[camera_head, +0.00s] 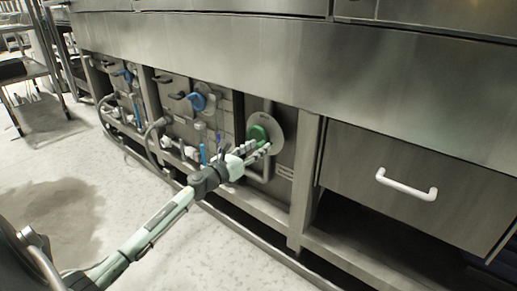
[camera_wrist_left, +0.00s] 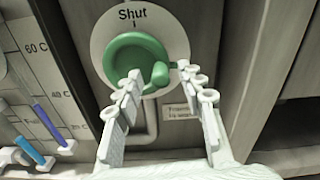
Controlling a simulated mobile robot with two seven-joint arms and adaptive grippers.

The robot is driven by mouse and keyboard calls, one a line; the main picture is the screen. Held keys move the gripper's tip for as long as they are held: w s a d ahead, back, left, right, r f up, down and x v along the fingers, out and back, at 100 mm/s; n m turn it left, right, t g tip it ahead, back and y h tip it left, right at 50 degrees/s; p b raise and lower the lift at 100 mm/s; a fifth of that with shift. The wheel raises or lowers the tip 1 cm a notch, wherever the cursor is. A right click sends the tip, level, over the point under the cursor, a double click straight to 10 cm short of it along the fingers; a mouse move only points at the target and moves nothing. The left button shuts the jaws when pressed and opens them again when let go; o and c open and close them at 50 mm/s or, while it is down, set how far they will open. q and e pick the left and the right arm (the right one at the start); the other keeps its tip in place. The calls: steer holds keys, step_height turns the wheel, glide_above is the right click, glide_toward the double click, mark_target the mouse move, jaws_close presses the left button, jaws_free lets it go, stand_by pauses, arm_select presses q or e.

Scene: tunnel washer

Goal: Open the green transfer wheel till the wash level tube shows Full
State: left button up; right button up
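The green transfer wheel (camera_head: 257,132) is on a round pale plate on the lower front of the washer. In the left wrist view the wheel (camera_wrist_left: 121,58) has a green knob at its lower right, and the plate reads "Shut" at the top. My left gripper (camera_head: 259,150) is open at the wheel. In the left wrist view its fingertips (camera_wrist_left: 158,72) stand on either side of the knob; I cannot tell whether they touch it.
A temperature scale (camera_wrist_left: 37,49) is left of the wheel. A drawer with a white handle (camera_head: 406,185) is at the right. Blue wheels (camera_head: 197,101) and hoses are farther left. A cart (camera_head: 22,70) stands at the far left. The floor (camera_head: 130,215) in front is open.

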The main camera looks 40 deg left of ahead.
arm_select(q)
steer(key=shift+w, duration=0.35)
steer(key=shift+d, duration=0.1)
jaws_close()
